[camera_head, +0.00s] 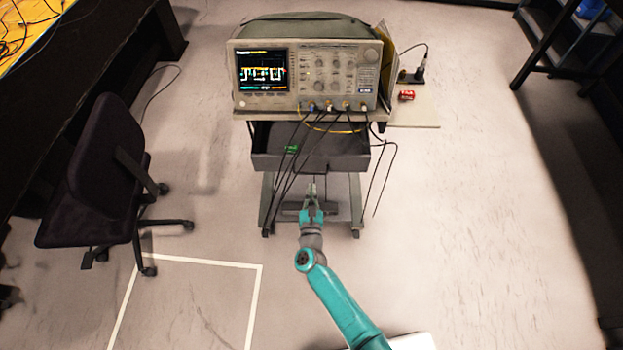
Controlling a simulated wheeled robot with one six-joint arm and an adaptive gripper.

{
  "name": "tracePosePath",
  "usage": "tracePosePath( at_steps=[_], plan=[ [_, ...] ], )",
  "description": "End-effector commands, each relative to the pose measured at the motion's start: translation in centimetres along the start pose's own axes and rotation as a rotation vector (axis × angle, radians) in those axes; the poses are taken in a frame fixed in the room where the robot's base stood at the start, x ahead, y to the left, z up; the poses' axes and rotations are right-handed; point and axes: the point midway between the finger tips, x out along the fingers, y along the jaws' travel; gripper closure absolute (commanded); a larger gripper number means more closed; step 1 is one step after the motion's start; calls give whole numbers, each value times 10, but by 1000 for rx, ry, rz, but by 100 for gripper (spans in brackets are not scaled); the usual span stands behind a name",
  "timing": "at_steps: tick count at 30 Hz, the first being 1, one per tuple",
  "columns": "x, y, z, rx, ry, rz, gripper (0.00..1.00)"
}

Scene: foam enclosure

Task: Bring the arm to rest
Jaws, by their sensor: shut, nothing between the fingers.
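My gripper (312,190) is shut and empty at the end of my teal arm. The arm reaches up from the bottom right of the picture toward the cart. The gripper shows just below the front of the cart's open dark drawer (265,161). I cannot tell whether it touches the drawer or its handle. A small green item (291,149) lies in the drawer, on its left side.
An oscilloscope (307,74) stands on the cart, with several cables hanging past the drawer. A red can (406,95) sits on the side shelf (420,117). A black chair (100,170) stands at left. Floor (480,220) to the right is clear.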

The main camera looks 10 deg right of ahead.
Motion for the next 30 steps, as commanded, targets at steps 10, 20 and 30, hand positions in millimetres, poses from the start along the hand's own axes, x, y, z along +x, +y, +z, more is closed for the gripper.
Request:
tracePosePath(
  at_steps=[10,20,30],
  plan=[
    [-31,0,0,0,1,0,100],
    [-39,-7,0,-44,-2,5,100],
    [-127,-72,15,-637,-48,72,100]
  ],
)
